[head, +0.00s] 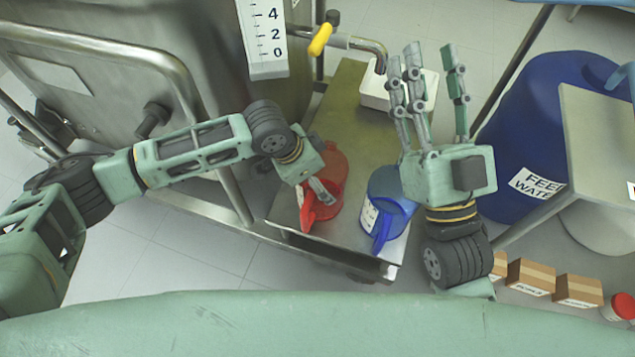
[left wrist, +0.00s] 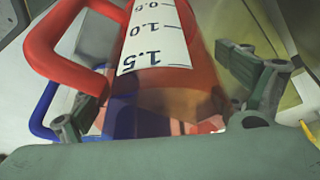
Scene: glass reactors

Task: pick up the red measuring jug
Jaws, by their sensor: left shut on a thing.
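The red measuring jug (head: 333,163) is at the left part of the metal bench top, its handle toward me. I cannot tell whether its base touches the bench. My left gripper (head: 318,187) is shut on it. In the left wrist view the jug (left wrist: 180,75) fills the middle, upside down, with its white scale label and its red handle at the left. My left gripper's fingers (left wrist: 170,105) lie on either side of its body. My right gripper (head: 430,65) is open and empty, fingers pointing away, above the right side of the bench.
A blue jug (head: 388,205) stands close right of the red one. The metal bench (head: 350,105) has bare room behind them, then a white box (head: 374,92). A steel vessel (head: 110,60) with a rail is at left; a blue drum (head: 515,130) and small cartons (head: 530,277) are at right.

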